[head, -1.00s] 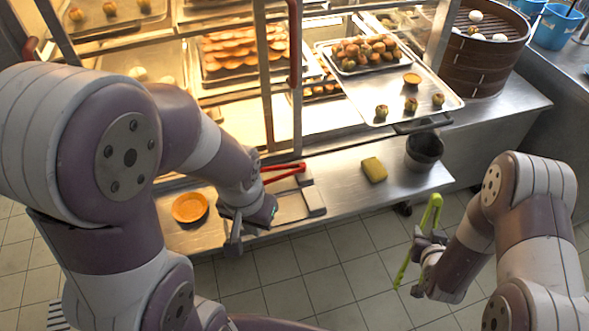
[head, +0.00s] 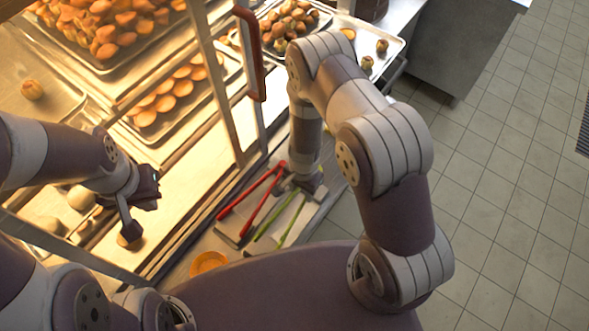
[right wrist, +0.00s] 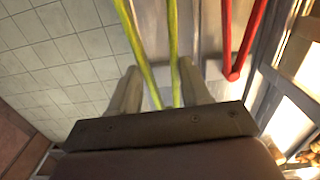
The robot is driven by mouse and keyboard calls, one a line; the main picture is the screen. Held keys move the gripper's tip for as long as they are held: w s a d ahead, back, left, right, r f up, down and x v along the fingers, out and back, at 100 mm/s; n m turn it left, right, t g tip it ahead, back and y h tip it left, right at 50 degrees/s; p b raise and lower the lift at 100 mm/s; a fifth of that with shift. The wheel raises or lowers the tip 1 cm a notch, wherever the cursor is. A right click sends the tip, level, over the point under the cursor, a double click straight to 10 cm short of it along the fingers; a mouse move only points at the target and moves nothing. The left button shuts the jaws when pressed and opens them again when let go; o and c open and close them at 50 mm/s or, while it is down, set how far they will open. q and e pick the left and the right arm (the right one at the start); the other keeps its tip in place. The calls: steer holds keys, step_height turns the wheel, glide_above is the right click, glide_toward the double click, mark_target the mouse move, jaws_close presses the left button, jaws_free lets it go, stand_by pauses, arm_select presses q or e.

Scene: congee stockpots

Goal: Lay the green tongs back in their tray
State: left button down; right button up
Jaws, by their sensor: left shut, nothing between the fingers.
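The green tongs (head: 291,221) lie at a slant over the tongs tray (head: 312,211), their two legs spread apart. I cannot tell whether they rest on it. My right gripper (head: 297,184) is at their far end, pointing down, its fingertips partly hidden. My left gripper (head: 133,215) is shut and empty, in front of the heated shelves.
An orange dish (head: 208,263) stands at the near left of the tray. The glass case frame (head: 215,95) and its red handle (head: 250,50) rise left of my right arm. Trays of buns fill the case. Tiled floor (head: 490,190) is open at the right.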

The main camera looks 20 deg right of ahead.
steer(key=shift+w+a, duration=0.35)
steer(key=shift+a, duration=0.35)
steer(key=shift+f+b, duration=0.3)
steer(key=shift+b, duration=0.05)
steer(key=shift+f+b, duration=0.3)
steer(key=shift+f, duration=0.05)
step_height(320, 180, down, 7)
steer(key=b, duration=0.7)
steer(key=shift+s+d+f, duration=0.1)
steer(key=shift+f, duration=0.05)
arm_select(q)
step_height(320, 180, down, 8)
steer(key=shift+w+a, duration=0.35)
steer(key=shift+w, duration=0.05)
arm_select(e)
steer(key=o, duration=0.6)
steer(key=shift+o, duration=0.2)
